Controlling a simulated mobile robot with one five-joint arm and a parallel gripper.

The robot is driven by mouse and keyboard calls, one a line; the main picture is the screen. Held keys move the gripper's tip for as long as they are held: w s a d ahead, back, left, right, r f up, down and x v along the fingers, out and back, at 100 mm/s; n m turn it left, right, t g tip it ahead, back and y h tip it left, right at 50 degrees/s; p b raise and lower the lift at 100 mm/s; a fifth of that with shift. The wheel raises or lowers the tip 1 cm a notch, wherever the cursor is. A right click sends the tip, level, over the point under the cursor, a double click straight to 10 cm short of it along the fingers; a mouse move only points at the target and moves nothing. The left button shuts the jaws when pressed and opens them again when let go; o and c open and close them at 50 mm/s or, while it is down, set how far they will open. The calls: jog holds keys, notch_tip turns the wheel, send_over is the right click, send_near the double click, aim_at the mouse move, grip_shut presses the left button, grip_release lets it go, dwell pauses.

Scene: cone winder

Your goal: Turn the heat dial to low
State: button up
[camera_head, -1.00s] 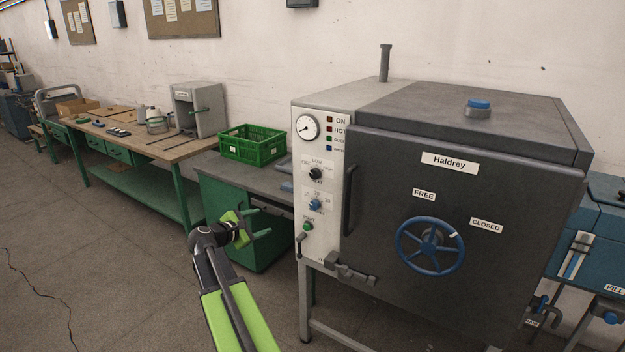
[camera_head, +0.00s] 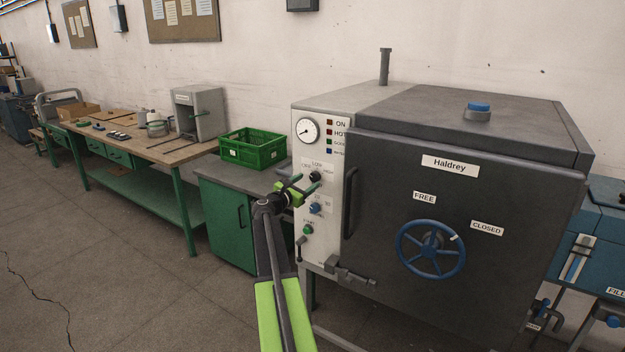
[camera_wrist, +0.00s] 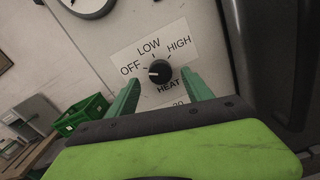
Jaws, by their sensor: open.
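The black heat dial (camera_head: 315,176) is on the light control panel (camera_head: 312,252) of the Haldrey machine, and it also shows in the wrist view (camera_wrist: 160,71). Around it are the labels OFF, LOW and HIGH, with HEAT below. In the wrist view its pale mark is on the left side of the knob, toward OFF. My gripper (camera_head: 299,187) is open in front of the panel; in the wrist view its green fingers (camera_wrist: 160,95) stand left and right of the dial, a little below it. I cannot tell whether they touch it.
Below the dial are a blue knob (camera_head: 315,208) and a green button (camera_head: 308,229). A round gauge (camera_head: 306,131) is above. The dark door (camera_head: 390,190) with its vertical handle (camera_head: 350,202) stands just right of the panel. A green crate (camera_head: 252,148) sits on the bench to the left.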

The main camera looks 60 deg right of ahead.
aim_at(314, 177)
jog(key=d, duration=0.4)
jog(key=shift+d, duration=0.2)
